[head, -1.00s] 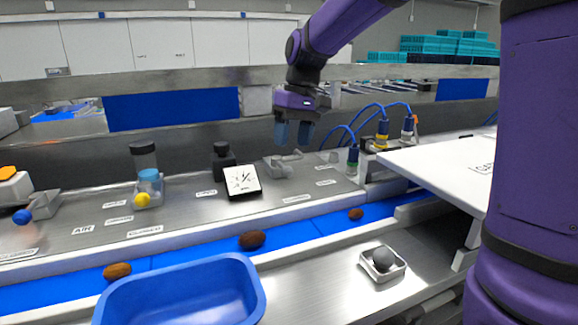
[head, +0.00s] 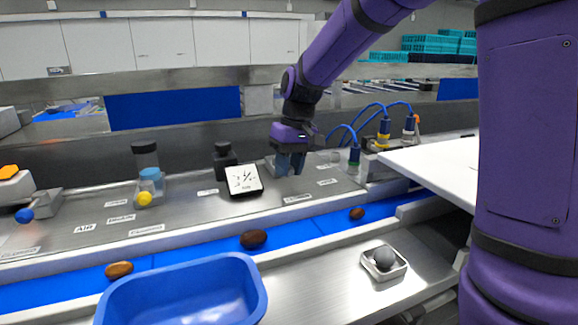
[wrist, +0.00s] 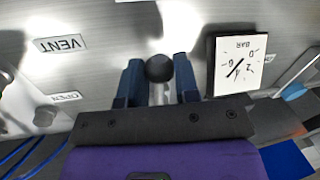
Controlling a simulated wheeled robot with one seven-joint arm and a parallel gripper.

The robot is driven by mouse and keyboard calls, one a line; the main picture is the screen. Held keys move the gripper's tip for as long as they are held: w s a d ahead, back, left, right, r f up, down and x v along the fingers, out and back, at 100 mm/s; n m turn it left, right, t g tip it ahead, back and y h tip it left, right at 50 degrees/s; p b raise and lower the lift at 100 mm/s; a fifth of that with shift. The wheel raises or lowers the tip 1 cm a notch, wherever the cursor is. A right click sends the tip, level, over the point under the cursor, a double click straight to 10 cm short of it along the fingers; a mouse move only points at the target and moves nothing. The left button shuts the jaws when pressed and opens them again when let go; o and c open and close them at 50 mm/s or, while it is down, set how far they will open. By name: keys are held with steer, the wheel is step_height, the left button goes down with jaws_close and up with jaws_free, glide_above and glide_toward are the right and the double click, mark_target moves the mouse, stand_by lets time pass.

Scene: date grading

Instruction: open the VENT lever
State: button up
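The vent lever shows in the wrist view as a round dark knob (wrist: 159,68) with pale metal below it, beside an upside-down VENT label (wrist: 60,44). An OPEN label (wrist: 68,97) lies lower left. In the head view, my gripper (head: 291,165) is low over the panel, just right of the gauge, and largely hides the lever. In the wrist view, the two blue fingers (wrist: 159,80) stand apart, one on each side of the knob. Whether they touch it is unclear.
A square white gauge (head: 243,180) stands close to the left of my gripper. Hoses with blue connectors (head: 354,156) and a white board (head: 440,165) are to the right. A blue belt (head: 310,224) with brown dates and a blue bin (head: 185,262) lie in front.

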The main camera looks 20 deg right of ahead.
jaws_close()
